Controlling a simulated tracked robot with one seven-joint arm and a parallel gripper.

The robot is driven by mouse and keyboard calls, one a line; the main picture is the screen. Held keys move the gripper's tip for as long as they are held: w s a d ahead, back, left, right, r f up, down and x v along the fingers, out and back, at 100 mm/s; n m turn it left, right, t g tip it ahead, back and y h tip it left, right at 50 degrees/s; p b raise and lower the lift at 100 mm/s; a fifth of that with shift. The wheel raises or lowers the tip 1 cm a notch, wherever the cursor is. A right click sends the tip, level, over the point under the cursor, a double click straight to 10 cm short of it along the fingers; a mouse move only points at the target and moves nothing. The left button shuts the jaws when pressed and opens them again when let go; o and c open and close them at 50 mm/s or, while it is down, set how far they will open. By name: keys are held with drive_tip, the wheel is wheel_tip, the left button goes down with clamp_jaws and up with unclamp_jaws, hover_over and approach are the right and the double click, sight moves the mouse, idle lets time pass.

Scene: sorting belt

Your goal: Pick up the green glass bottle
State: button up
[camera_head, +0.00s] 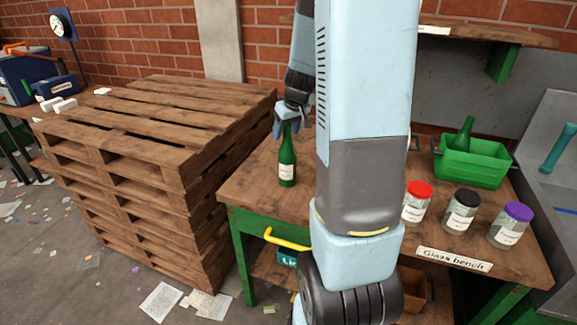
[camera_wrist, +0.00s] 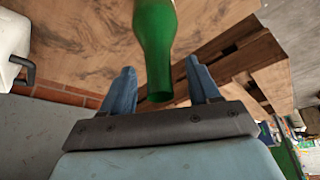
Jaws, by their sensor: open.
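A green glass bottle (camera_head: 287,165) with a pale label stands upright near the left end of the wooden glass bench (camera_head: 257,191). My gripper (camera_head: 286,127) is above it in the head view, with its fingers around the level of the bottle's neck. In the wrist view, the bottle (camera_wrist: 154,35) reaches in between the two blue fingers of my gripper (camera_wrist: 160,66), which are spread apart. Gaps show between the bottle and both fingers. A second green bottle (camera_head: 464,132) leans in a green crate (camera_head: 470,168) at the bench's right.
Three labelled jars with a red lid (camera_head: 419,188), a black lid (camera_head: 467,197) and a purple lid (camera_head: 519,211) stand at the bench's front right. A tall stack of wooden pallets (camera_head: 150,150) is close on the left. A shelf (camera_head: 490,34) overhangs the back.

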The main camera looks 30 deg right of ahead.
drive_tip(key=shift+x, duration=0.85)
clamp_jaws()
